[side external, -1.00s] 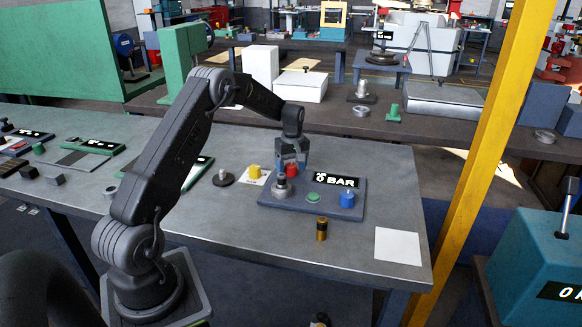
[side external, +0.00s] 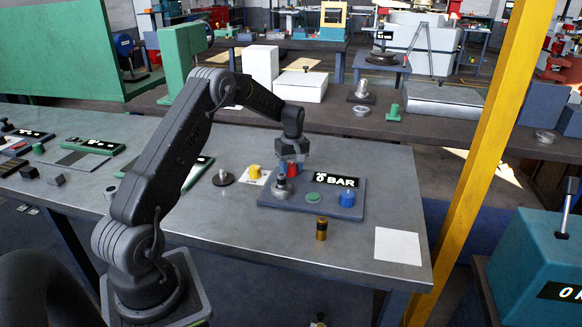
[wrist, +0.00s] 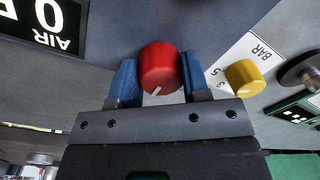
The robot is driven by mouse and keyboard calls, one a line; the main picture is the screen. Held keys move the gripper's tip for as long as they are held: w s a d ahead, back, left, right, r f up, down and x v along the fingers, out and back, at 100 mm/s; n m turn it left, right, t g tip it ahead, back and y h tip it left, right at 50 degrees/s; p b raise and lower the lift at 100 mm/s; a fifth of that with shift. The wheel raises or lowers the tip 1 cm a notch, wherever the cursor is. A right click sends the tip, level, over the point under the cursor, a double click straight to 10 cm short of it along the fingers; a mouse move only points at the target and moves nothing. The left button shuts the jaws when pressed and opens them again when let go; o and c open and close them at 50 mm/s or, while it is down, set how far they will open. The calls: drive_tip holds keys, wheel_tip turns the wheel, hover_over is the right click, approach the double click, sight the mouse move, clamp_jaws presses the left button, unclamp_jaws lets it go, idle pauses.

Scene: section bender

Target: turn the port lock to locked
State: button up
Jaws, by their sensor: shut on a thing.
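A red round knob (wrist: 160,66) with a white pointer line sits between the two blue fingers of my gripper (wrist: 157,78) in the wrist view. My gripper is shut on this knob, a finger on each side. The pointer line faces the gripper body, toward the lower left of the knob. In the side view the red knob (side external: 293,171) shows under my gripper (side external: 292,164), on the blue-grey panel (side external: 268,203). No lock label is readable by the knob, and my gripper hides part of its surroundings.
A yellow knob (wrist: 243,77) on a scale card stands close by. A brass-and-black cylinder (side external: 321,229) stands in front.

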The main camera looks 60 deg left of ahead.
sight(291, 166)
drive_tip(key=shift+m, duration=0.3)
drive_tip(key=m, duration=0.3)
drive_tip(key=shift+m, duration=0.3)
drive_tip(key=m, duration=0.4)
drive_tip(key=shift+m, duration=0.3)
drive_tip(key=m, duration=0.4)
drive_tip(key=shift+s+y, duration=0.1)
drive_tip(key=shift+y, duration=0.2)
drive_tip(key=m, duration=0.4)
drive_tip(key=shift+m+t, duration=0.3)
drive_tip(key=shift+m, duration=0.1)
drive_tip(key=o, duration=0.9)
drive_tip(key=r, duration=1.4)
drive_tip(key=shift+d, duration=0.35)
